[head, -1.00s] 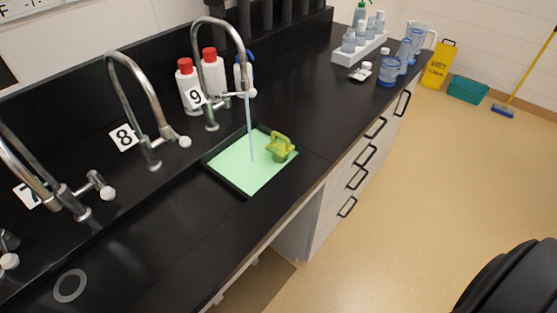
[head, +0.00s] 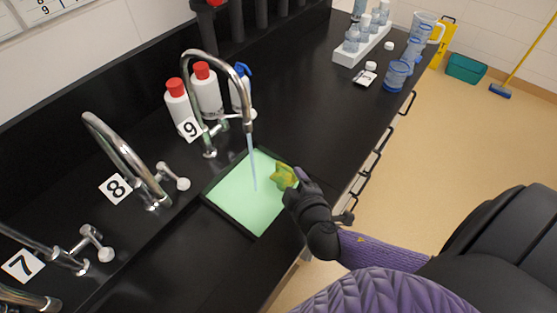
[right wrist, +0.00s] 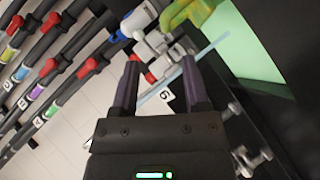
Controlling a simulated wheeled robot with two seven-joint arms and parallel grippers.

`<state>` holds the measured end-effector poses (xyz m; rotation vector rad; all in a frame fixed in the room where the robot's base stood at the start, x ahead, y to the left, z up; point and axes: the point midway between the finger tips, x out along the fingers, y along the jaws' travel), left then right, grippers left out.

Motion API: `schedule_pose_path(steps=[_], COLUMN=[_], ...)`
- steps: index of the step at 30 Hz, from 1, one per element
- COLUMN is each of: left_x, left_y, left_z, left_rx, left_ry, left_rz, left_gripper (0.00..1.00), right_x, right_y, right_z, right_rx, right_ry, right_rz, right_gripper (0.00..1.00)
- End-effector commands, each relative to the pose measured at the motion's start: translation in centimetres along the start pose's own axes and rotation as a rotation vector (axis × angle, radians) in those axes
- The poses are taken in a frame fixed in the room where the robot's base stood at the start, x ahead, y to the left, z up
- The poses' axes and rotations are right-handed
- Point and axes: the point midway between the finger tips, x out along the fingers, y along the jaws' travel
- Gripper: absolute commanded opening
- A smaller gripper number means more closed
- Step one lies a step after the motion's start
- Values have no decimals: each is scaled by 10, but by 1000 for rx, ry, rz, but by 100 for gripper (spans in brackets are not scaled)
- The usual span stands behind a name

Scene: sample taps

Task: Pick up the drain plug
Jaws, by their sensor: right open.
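The sink under tap 9 holds pale green liquid (head: 236,203). A yellow-green object (head: 281,176) with a raised handle-like part sits at the sink's right edge. No other plug shows, and I cannot tell for sure whether this is the drain plug. My right gripper (head: 291,186) is beside it on the right, partly covering it. In the right wrist view, my right gripper (right wrist: 160,72) is open with nothing between its fingers. The yellow-green object (right wrist: 205,10) is at the top edge there, beyond the fingers. My left gripper is not in view.
Tap 9 (head: 247,108) runs a thin stream into the sink, left of my right gripper. Red-capped bottles (head: 207,92) stand behind it. Tap 8 (head: 120,150) is to the left. A white rack (head: 352,53) and blue-tinted beakers (head: 397,73) stand further right. The counter between is mostly clear.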

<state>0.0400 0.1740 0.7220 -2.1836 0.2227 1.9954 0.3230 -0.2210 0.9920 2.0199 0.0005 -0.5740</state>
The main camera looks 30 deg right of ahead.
Motion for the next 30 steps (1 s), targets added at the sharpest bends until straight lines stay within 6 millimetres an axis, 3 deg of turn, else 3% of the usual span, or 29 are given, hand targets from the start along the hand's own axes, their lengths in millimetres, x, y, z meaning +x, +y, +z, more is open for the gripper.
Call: schedule_pose_path(steps=[6, 12, 15, 21, 30], left_x=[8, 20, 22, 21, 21], left_y=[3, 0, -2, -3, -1], left_z=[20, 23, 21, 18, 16], left_rx=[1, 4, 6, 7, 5], left_ry=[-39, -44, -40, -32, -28], left_rz=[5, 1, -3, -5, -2], left_gripper=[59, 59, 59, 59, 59], right_x=[39, 80, 89, 90, 90], right_y=[-2, -7, -6, -6, -6], right_z=[1, 2, 1, 1, 1], right_rx=[1, 0, 1, 1, 1], right_ry=[-2, -2, -2, -2, -2], right_rz=[1, 1, -1, -2, -2], right_gripper=[59, 59, 59, 59, 0])
